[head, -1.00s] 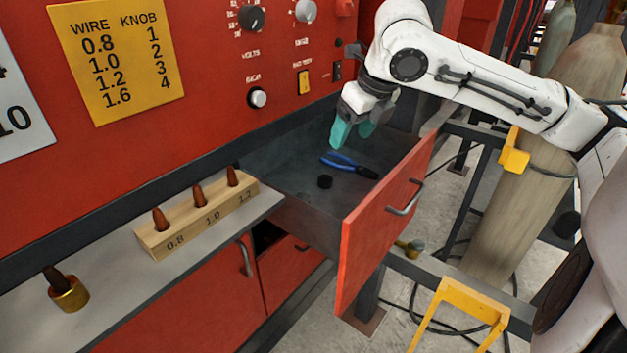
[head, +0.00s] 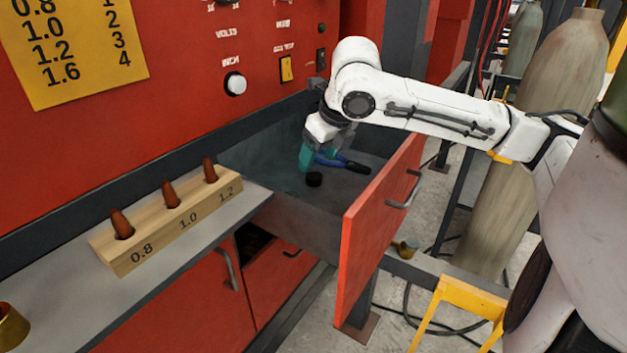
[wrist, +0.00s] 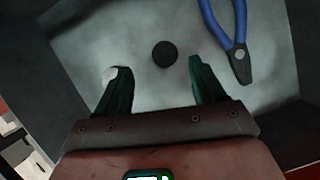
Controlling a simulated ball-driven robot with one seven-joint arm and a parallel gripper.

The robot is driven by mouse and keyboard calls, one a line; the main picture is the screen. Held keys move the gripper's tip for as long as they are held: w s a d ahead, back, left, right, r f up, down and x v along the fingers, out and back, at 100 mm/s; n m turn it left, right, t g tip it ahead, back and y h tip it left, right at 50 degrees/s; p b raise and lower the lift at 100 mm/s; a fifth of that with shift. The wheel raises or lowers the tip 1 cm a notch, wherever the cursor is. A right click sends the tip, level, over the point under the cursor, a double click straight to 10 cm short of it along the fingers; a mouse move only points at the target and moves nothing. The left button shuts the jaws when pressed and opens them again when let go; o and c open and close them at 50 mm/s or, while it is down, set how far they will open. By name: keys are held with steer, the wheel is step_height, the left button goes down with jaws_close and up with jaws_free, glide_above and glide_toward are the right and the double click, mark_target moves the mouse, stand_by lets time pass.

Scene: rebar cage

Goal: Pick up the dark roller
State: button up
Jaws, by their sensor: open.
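The dark roller (head: 314,180) is a small black round piece on the floor of the open drawer. In the wrist view the roller (wrist: 165,54) lies ahead of and between my fingertips, slightly nearer the right one. My gripper (head: 318,160) is inside the drawer just above the roller, pointing down. Its teal fingers are apart with nothing between them, as the wrist view of my gripper (wrist: 158,72) also shows. I cannot tell the exact height of the fingertips above the drawer floor.
Blue-handled pliers (head: 340,163) lie close beside the roller, to the right in the wrist view (wrist: 229,35). The drawer's red front (head: 375,235) and grey walls surround the space. A wooden block (head: 165,225) with several copper tips stands on the ledge at left.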

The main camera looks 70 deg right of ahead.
mark_target(314, 176)
steer(key=shift+s+x, duration=0.15)
steer(key=shift+x, duration=1.25)
steer(key=shift+s+x, duration=0.15)
steer(key=shift+x, duration=1.25)
steer(key=shift+d, duration=0.2)
steer(key=c, duration=1.2)
